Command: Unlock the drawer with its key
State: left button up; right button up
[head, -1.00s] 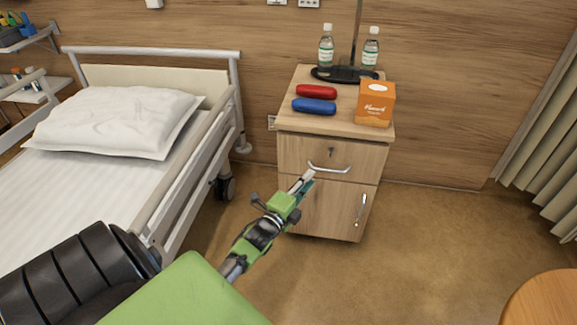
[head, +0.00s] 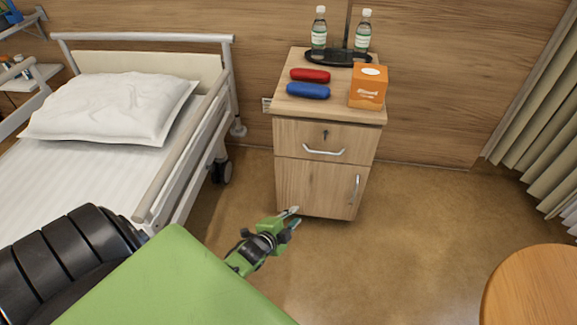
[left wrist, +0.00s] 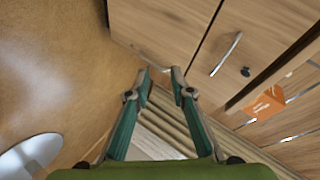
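The wooden bedside cabinet (head: 313,189) has a top drawer (head: 292,138) that looks shut, with a silver bar handle (head: 323,151). A small dark lock (head: 325,133) sits above the handle; something dark, perhaps the key, shows there, too small to tell. The left wrist view shows the drawer handle (left wrist: 227,54) and a dark piece (left wrist: 245,71) beside it. My left gripper (head: 293,216) is low in front of the cabinet, apart from it. Its fingertips (left wrist: 161,74) are apart with nothing seen between them. My right gripper is out of view.
On the cabinet top are a red case (head: 310,75), a blue case (head: 308,91), an orange box (head: 368,86) and two bottles (head: 319,30). A bed (head: 90,165) stands left. A round wooden table (head: 535,300) is lower right. The floor between is clear.

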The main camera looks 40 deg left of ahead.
pick_arm(q)
jog(key=shift+s+d+f+n+g, duration=0.15)
jog(key=shift+s+f+n, duration=0.05)
jog(key=shift+s+f, duration=0.25)
jog(key=shift+s+d+f+n+g, duration=0.2)
jog(key=shift+s+f, duration=0.15)
jog(key=shift+s, duration=0.15)
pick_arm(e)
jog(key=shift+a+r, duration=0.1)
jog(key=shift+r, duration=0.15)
